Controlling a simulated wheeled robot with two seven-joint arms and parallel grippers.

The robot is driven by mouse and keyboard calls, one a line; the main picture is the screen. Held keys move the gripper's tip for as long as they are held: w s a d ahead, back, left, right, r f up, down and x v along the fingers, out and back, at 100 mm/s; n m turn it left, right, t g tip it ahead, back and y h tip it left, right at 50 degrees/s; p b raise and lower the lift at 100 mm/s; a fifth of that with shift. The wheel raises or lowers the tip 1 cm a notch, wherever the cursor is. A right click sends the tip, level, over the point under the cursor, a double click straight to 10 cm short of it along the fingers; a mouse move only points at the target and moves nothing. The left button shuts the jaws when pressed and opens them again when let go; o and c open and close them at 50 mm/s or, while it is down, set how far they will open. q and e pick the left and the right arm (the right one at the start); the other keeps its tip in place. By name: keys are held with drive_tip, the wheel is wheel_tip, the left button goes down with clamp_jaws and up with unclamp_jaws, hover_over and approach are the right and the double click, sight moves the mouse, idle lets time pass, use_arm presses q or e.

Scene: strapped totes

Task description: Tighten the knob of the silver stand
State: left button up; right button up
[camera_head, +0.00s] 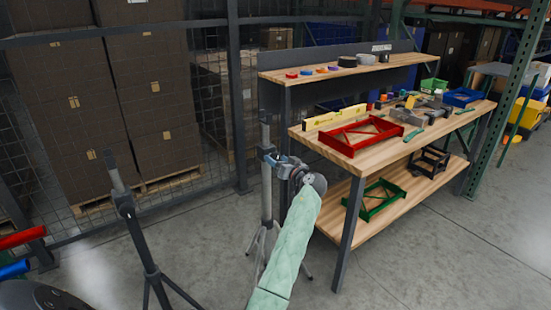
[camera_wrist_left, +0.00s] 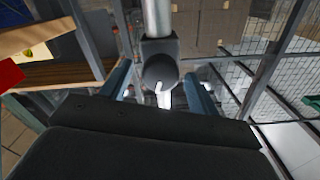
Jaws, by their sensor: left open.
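The silver stand (camera_head: 266,195) stands upright on the concrete floor in the middle of the head view, left of the workbench, its tripod legs spread. Its knob (camera_wrist_left: 160,71) is dark and round, on a collar of the silver pole (camera_wrist_left: 157,18) in the left wrist view. My left gripper (camera_head: 277,160) is at the stand's collar height in the head view. In the left wrist view my left gripper (camera_wrist_left: 159,91) is open, with one finger on each side of the knob. I cannot tell whether the fingers touch it. The right gripper is not in view.
A black stand (camera_head: 133,212) rises at the left. The wooden workbench (camera_head: 362,160) at the right holds a red frame (camera_head: 362,136) and several tools; a green frame (camera_head: 378,203) lies on its lower shelf. Mesh fencing and stacked boxes (camera_head: 60,110) are behind. Floor at front right is clear.

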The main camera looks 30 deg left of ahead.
use_arm(q)
drive_tip(key=shift+x, duration=1.05)
drive_tip(key=c, duration=1)
